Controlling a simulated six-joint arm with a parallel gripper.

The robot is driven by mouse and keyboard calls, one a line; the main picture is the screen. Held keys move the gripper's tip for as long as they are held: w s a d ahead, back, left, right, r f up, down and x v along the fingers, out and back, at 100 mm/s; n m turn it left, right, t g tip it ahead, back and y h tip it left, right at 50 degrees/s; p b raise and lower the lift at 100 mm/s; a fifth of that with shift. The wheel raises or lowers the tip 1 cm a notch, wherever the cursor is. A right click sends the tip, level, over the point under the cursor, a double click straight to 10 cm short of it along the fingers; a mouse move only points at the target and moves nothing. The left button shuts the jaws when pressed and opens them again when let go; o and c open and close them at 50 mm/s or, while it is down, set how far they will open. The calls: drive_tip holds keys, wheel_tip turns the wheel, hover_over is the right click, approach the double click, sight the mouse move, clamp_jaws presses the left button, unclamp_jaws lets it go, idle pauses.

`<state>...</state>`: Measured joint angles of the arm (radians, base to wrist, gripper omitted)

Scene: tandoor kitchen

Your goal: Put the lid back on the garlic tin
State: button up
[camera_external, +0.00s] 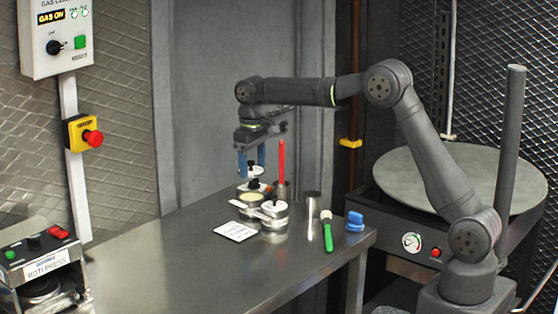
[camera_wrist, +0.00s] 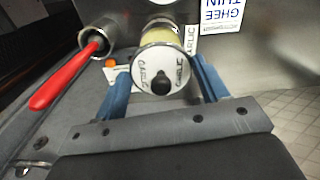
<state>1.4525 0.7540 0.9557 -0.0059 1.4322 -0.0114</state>
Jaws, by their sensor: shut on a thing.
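The garlic lid (camera_wrist: 172,69) is a white disc with a black knob and GARLIC lettering. My gripper (camera_wrist: 162,75) has its two blue fingers at the lid's sides and is shut on it. The open tin also shows in the external view (camera_external: 250,198). I cannot tell whether lid and tin touch.
A metal pot with a red-handled tool (camera_external: 281,160) stands close behind the tins. A white-lidded tin (camera_external: 273,210), a white card (camera_external: 235,231), a metal cup (camera_external: 313,203), a green-handled brush (camera_external: 327,235) and a blue object (camera_external: 355,221) are nearby. The table's left front is clear.

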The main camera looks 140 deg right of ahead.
drive_tip(key=shift+f, duration=3.2)
drive_tip(key=shift+f, duration=0.15)
drive_tip(key=o, duration=1.2)
drive_tip(key=shift+r, duration=3.5)
clamp_jaws()
